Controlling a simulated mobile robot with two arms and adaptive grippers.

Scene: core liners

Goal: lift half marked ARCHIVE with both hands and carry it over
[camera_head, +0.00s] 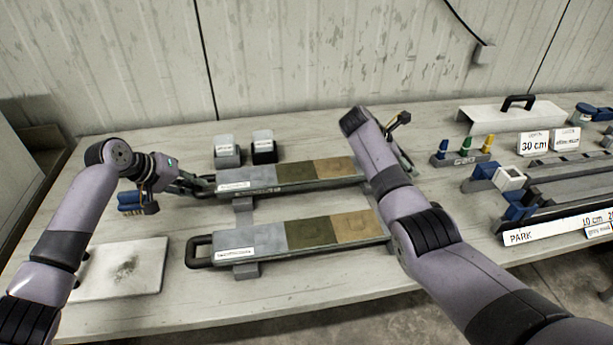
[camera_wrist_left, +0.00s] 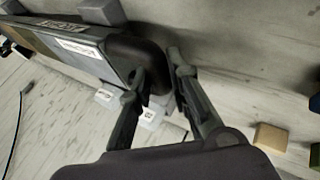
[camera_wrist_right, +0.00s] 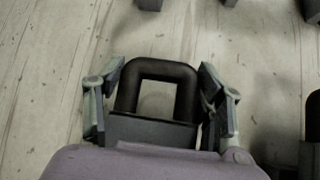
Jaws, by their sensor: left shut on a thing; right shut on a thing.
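Two long core halves lie parallel on the table, each with grey, olive and tan sections and a white label. Both my grippers are at the rear half (camera_head: 296,177), whose label is too small to read surely in the head view. My left gripper (camera_head: 206,184) is shut on its left end; the left wrist view shows the fingers (camera_wrist_left: 160,85) at the dark end beside a white label. My right gripper (camera_head: 404,162) is shut on its right end, partly behind my arm; the right wrist view shows the fingers astride the black loop handle (camera_wrist_right: 158,72). The front half (camera_head: 262,240) lies untouched.
Grey support blocks (camera_head: 246,271) sit under the halves. Two small lidded containers (camera_head: 263,152) stand behind the rear half. A white plate (camera_head: 128,268) lies front left. Trays, signs including PARK (camera_head: 520,236), and a white handled cover (camera_head: 508,113) fill the right.

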